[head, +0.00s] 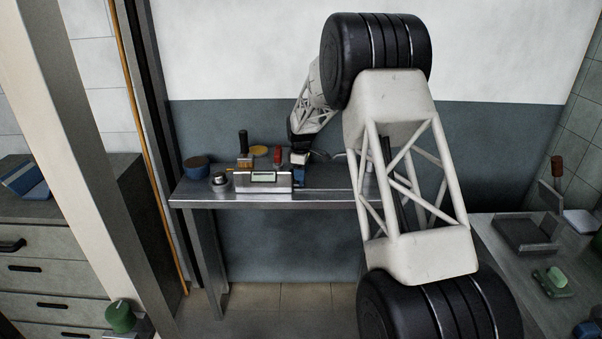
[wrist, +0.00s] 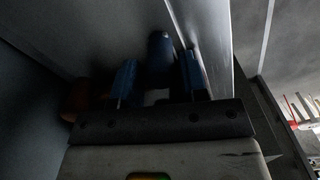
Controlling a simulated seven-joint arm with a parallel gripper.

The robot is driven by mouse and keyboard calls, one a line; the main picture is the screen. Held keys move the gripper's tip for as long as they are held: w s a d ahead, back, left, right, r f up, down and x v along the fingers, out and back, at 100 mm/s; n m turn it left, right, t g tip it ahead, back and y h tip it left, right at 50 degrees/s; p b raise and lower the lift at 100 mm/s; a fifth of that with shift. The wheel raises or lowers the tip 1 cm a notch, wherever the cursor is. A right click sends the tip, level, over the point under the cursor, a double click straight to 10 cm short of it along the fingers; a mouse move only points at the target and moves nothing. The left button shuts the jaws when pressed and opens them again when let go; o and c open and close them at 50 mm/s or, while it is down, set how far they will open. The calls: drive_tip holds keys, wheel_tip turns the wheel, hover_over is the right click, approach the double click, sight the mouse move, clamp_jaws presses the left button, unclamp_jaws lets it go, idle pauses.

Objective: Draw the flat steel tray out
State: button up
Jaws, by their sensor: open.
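I cannot pick out the flat steel tray with certainty. A low steel-coloured box (head: 264,186) with a small display stands at the front of the steel bench (head: 235,200) in the head view. My gripper (head: 299,160) is over the bench, just behind the right end of that box; the arm partly hides it. In the wrist view my gripper (wrist: 158,78) is open, with its two blue fingers apart. A blue rounded thing (wrist: 160,46) shows beyond and between the fingertips; contact cannot be told. A pale steel edge (wrist: 205,45) runs close beside the right finger.
A blue bowl (head: 196,168), a dark-handled tool (head: 243,142) and a red-handled thing (head: 278,155) crowd the bench's left half. A dark shallow tray (head: 526,236) lies on the right counter. An orange-brown thing (wrist: 82,97) is left of the fingers in the dark wrist view.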

clamp_jaws()
drive_tip(key=d, duration=1.7)
drive_tip(key=shift+d, duration=0.35)
unclamp_jaws()
wheel_tip(320, 180, up, 8)
